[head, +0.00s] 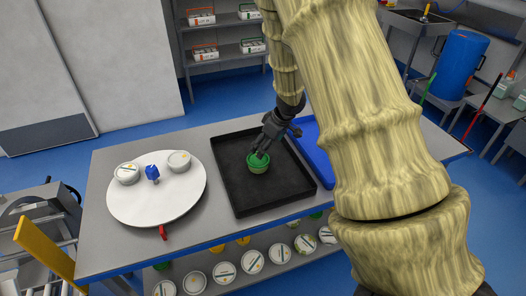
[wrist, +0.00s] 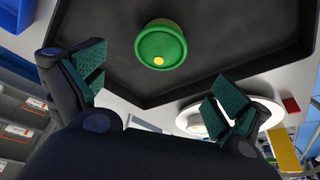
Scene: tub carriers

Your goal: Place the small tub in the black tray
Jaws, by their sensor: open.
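The small tub is green with a green lid and a yellow dot; it sits in the black tray (head: 243,198) on the grey table. In the head view the green tub (head: 258,167) is near the tray's middle, with my gripper (head: 262,148) right at its far side. In the wrist view the green tub (wrist: 161,46) stands upright on the dark tray floor (wrist: 225,40), beyond my fingertips. My gripper (wrist: 160,88) is open, its two teal-padded fingers wide apart with nothing between them. The tub is apart from both fingers in that view.
A round white turntable (head: 157,203) left of the tray holds two white tubs (head: 179,161) and a blue knob (head: 152,173). A blue tray (head: 312,150) lies right of the black tray. Several lidded tubs stand on the shelf below. The black tray's floor around the tub is free.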

